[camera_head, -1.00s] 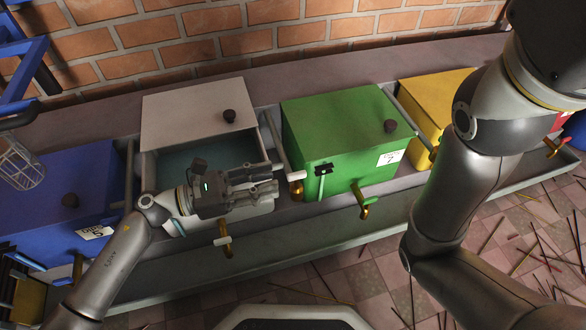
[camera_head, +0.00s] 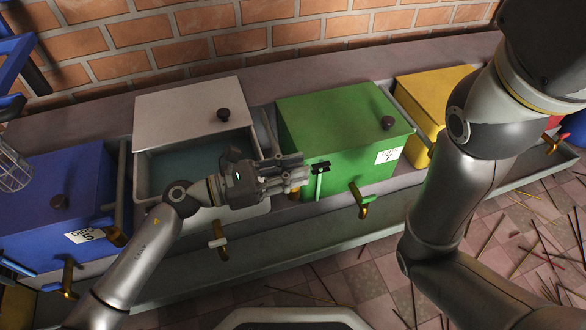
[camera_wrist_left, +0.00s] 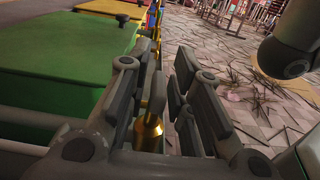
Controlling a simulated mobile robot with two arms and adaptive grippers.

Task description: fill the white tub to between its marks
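The white tub (camera_head: 145,175) stands at the left of centre with its white lid (camera_head: 190,108) covering the rear part. Blue-green liquid (camera_head: 190,160) shows in its open front; its marks cannot be made out. My left gripper (camera_head: 303,172) reaches across the tub's front right to the gap beside the green tub, fingers spread. A brass tap (camera_head: 293,195) is just below the fingertips, its handle hidden. In the left wrist view, the brass piece (camera_wrist_left: 151,132) shows low beside the left finger; contact is unclear. Another brass tap (camera_head: 217,240) is on the white tub's front. My right gripper is out of view.
My right arm crosses the right side. Sticks litter the floor.

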